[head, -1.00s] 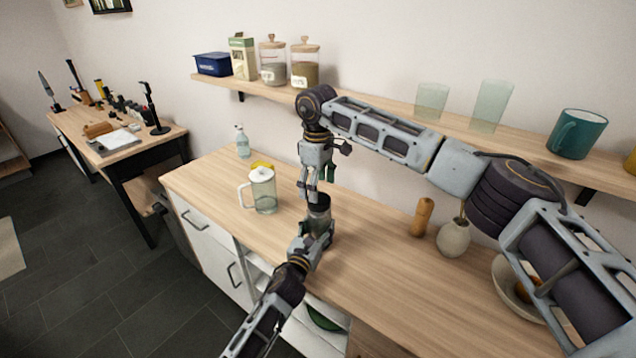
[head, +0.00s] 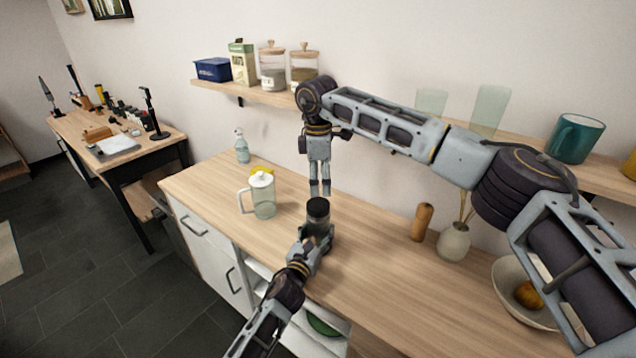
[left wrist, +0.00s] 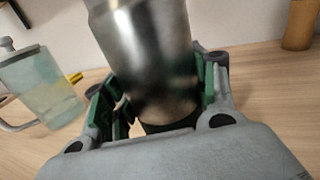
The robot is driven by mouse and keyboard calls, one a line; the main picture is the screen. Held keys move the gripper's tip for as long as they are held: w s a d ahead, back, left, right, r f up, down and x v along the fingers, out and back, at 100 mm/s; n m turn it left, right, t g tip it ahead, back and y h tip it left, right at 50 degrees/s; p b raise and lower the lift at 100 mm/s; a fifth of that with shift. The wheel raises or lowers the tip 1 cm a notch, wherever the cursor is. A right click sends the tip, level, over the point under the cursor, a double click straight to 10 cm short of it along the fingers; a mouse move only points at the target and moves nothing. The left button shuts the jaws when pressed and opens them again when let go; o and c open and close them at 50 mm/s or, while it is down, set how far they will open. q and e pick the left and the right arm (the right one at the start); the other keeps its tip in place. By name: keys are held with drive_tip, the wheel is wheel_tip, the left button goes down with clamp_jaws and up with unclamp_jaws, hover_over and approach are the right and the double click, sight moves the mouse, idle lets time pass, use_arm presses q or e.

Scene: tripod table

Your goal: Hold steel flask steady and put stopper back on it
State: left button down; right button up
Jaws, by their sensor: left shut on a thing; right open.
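The steel flask (head: 319,229) stands upright on the wooden counter, and its steel body fills the upper middle of the left wrist view (left wrist: 150,60). My left gripper (head: 316,240) is shut around the flask's lower body, with green pads on both sides of it in the left wrist view (left wrist: 160,100). A black stopper (head: 318,207) sits on top of the flask; its seating depth cannot be seen. My right gripper (head: 320,192) points down just above the stopper, open and empty. The flask's top is outside the left wrist view.
A glass jug (head: 262,197) with a white lid stands left of the flask. A wooden mill (head: 422,222), a vase (head: 454,241) and a bowl (head: 512,300) stand to the right. A shelf (head: 375,118) with jars and cups runs above. The counter between flask and mill is clear.

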drive_tip(key=n, duration=0.4)
drive_tip(key=shift+s+f+n, duration=0.1)
drive_tip(key=shift+n, duration=0.3)
drive_tip(key=n, duration=0.4)
drive_tip(key=shift+s+f+n, duration=0.1)
drive_tip(key=shift+s+n, duration=0.05)
drive_tip(key=shift+n, duration=0.15)
drive_tip(key=n, duration=0.4)
drive_tip(key=shift+n, duration=0.3)
drive_tip(key=n, duration=0.4)
drive_tip(key=shift+s+a+f+n, duration=0.1)
drive_tip(key=shift+s+a+n, duration=0.05)
drive_tip(key=shift+n, duration=0.15)
drive_tip(key=n, duration=0.4)
drive_tip(key=shift+n, duration=0.4)
drive_tip(key=n, duration=0.4)
drive_tip(key=shift+s+n+g, duration=0.1)
drive_tip(key=shift+n+g, duration=0.2)
drive_tip(key=n, duration=0.4)
drive_tip(key=shift+a+n, duration=0.1)
drive_tip(key=shift+n, duration=0.2)
drive_tip(key=n, duration=0.4)
drive_tip(key=shift+n, duration=0.4)
